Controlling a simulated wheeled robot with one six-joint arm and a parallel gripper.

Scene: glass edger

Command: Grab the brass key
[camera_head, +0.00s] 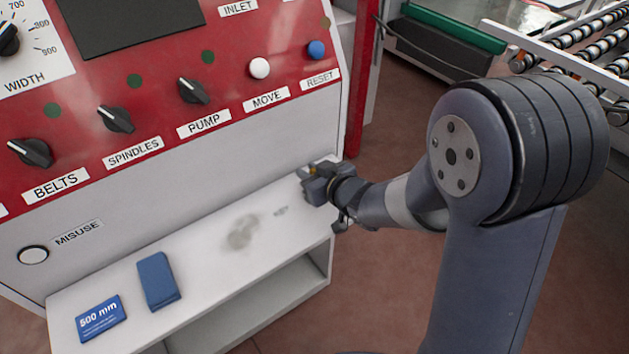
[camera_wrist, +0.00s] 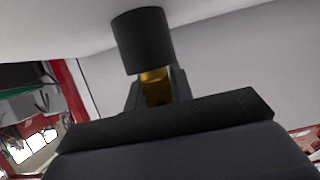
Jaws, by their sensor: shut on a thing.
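My gripper (camera_head: 311,178) is over the right end of the white shelf (camera_head: 205,265), close to the front of the red and grey control panel. In the wrist view a black cylindrical piece (camera_wrist: 140,38) shows in front of the jaws, with a brass-coloured part (camera_wrist: 155,86) below it between the fingers. This looks like the brass key with a black head or tag. My gripper is shut on it.
A blue folded cloth (camera_head: 158,280) and a blue "500 mm" card (camera_head: 100,318) lie at the left of the shelf. Knobs labelled BELTS, SPINDLES and PUMP (camera_head: 193,91), a white MOVE button (camera_head: 259,67) and a blue RESET button (camera_head: 316,49) are above. A roller conveyor (camera_head: 580,50) is at the upper right.

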